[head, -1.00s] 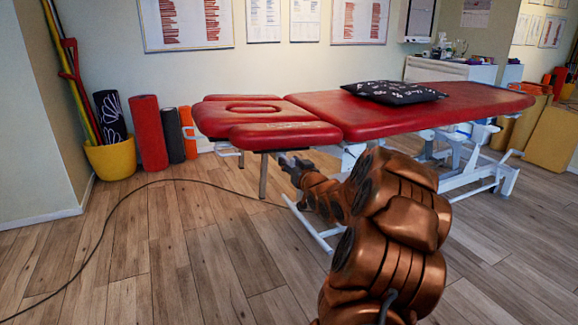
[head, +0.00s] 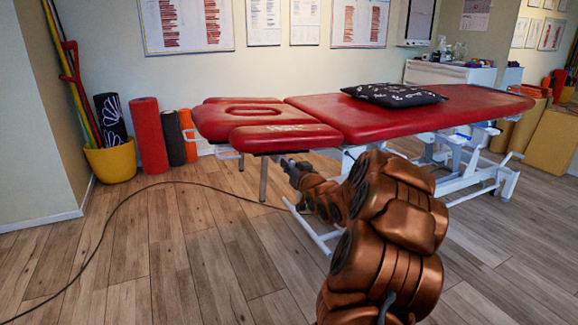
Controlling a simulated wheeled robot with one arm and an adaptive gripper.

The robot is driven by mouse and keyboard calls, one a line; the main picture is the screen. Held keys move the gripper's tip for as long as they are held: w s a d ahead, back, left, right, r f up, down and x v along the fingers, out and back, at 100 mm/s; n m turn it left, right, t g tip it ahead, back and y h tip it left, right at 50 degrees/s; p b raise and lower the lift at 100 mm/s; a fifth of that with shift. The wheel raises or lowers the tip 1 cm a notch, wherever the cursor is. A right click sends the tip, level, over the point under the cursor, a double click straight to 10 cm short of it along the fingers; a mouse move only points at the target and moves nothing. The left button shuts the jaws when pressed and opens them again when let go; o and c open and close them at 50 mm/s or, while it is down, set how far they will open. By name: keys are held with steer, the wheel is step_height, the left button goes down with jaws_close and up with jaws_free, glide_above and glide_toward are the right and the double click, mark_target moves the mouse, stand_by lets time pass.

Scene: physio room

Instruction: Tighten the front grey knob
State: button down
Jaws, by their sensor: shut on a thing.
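The red treatment table (head: 405,118) stands across the middle of the head view, with its split headrest section at the left end. My gripper (head: 287,163) is just below the front red pad (head: 285,138), beside the table's leg. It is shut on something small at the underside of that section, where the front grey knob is. The knob itself cannot be made out, as the gripper and the pad's shadow hide it. My copper-coloured arm reaches up to it from the lower right and covers part of the table's frame.
A dark patterned pillow (head: 394,94) lies on the table. A black cable (head: 118,208) curves across the wooden floor at the left. Foam rollers (head: 149,135) and a yellow bucket (head: 111,160) stand by the wall. The floor at front left is otherwise clear.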

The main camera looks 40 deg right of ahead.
steer(key=shift+r+m+p, duration=0.2)
steer(key=shift+m+p, duration=0.1)
steer(key=shift+p, duration=0.4)
steer(key=m+p, duration=0.1)
steer(key=p, duration=0.2)
steer(key=shift+d+r, duration=0.1)
steer(key=shift+r, duration=0.1)
steer(key=m+p, duration=0.3)
steer(key=p, duration=0.3)
steer(key=shift+f+m+p, duration=0.1)
steer(key=shift+m+p, duration=0.2)
steer(key=m+p, duration=0.2)
steer(key=p, duration=0.1)
steer(key=shift+s+d, duration=0.1)
steer(key=m+p, duration=0.1)
steer(key=m, duration=0.1)
steer(key=m+p, duration=0.1)
steer(key=m, duration=0.1)
steer(key=m+p, duration=0.1)
steer(key=p, duration=0.1)
steer(key=shift+d+f+m, duration=0.1)
steer(key=shift+f+m, duration=0.2)
steer(key=shift+m, duration=0.1)
steer(key=m+p, duration=0.1)
steer(key=m, duration=0.3)
steer(key=shift+f+m, duration=0.15)
steer(key=shift+m, duration=0.25)
steer(key=c, duration=1.2)
jaws_free()
steer(key=shift+f, duration=0.1)
